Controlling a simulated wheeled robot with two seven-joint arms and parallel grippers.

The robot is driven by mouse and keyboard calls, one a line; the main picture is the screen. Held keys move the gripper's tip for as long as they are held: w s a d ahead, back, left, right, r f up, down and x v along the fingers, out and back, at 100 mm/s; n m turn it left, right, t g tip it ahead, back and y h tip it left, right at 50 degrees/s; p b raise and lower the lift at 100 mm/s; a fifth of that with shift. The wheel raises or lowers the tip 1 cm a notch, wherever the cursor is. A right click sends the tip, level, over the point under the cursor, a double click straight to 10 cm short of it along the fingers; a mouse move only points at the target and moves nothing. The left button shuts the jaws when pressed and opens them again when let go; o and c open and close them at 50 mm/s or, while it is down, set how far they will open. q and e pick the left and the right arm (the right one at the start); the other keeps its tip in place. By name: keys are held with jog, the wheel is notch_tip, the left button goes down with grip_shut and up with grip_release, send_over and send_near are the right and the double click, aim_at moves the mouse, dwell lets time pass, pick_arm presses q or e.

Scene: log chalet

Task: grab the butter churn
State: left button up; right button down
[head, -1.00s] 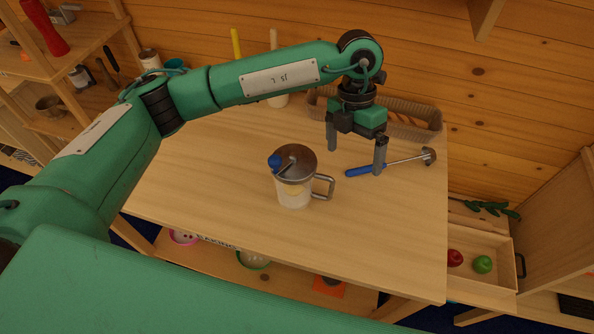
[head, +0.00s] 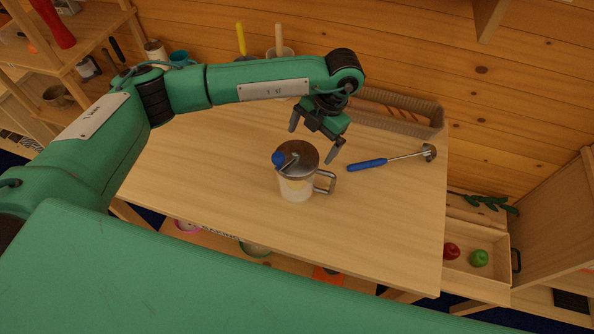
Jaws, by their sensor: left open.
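The butter churn (head: 296,186) stands upright on the wooden table. It is a pale jar with a grey metal lid, a blue crank knob at the lid's left and a grey handle on its right side. My left gripper (head: 311,146) is open and empty, just behind and above the churn, with its fingers spread and pointing down toward the lid. One finger is to the upper left and the other is to the right, near the handle. I cannot tell from this view whether it touches the churn. My right gripper is not in view.
A blue-handled ladle (head: 392,160) lies right of the churn on the table (head: 230,205). A woven basket (head: 410,128) sits at the back right. An open drawer (head: 480,283) with a red and a green fruit is at the lower right. The table's front is clear.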

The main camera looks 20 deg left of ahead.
aim_at(302, 157)
pick_arm(q)
jog(key=shift+s+a+f+p, duration=0.1)
jog(key=shift+s+f+p, duration=0.05)
jog(key=shift+p, duration=0.2)
jog(key=p+x, duration=0.2)
jog(key=x, duration=0.1)
jog(key=shift+s+a+f+p, duration=0.15)
jog(key=shift+a+f+p, duration=0.1)
jog(key=shift+p, duration=0.15)
jog(key=shift+f, duration=0.5)
jog(key=shift+r, duration=0.1)
jog(key=c, duration=2)
jog(key=shift+r, duration=0.1)
jog(key=shift+c, duration=0.2)
